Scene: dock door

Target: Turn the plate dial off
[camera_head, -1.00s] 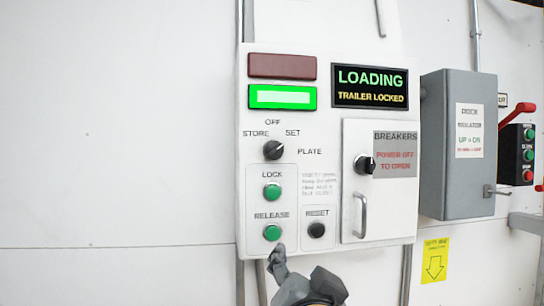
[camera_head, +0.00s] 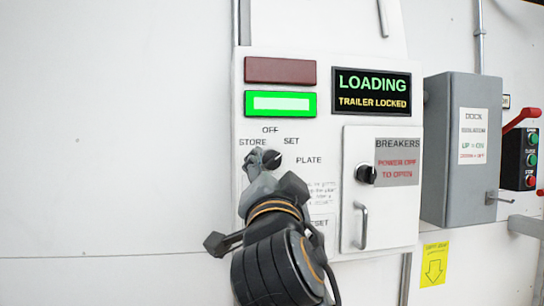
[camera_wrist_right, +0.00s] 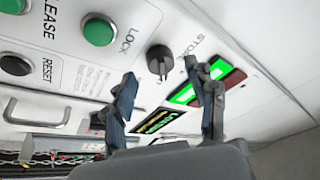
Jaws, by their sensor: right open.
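The plate dial (camera_head: 272,160) is a dark round knob on the white control panel (camera_head: 322,103), with the labels OFF, STORE, SET and PLATE around it. Its pointer direction is hard to tell. My right gripper (camera_head: 262,170) is just in front of the dial's lower left in the head view and hides part of it. In the right wrist view, the dial (camera_wrist_right: 159,58) appears ahead of the open right gripper (camera_wrist_right: 162,75), between the lines of its two fingers. Contact cannot be told. My left gripper is not in view.
A lit green indicator (camera_head: 281,104) and a LOADING display (camera_head: 371,91) sit above. The breaker door (camera_head: 355,213) with its knob and handle is to the right. Green LOCK (camera_wrist_right: 98,32) and RELEASE buttons and a black RESET button (camera_wrist_right: 15,64) are close by. A grey box (camera_head: 447,150) stands farther right.

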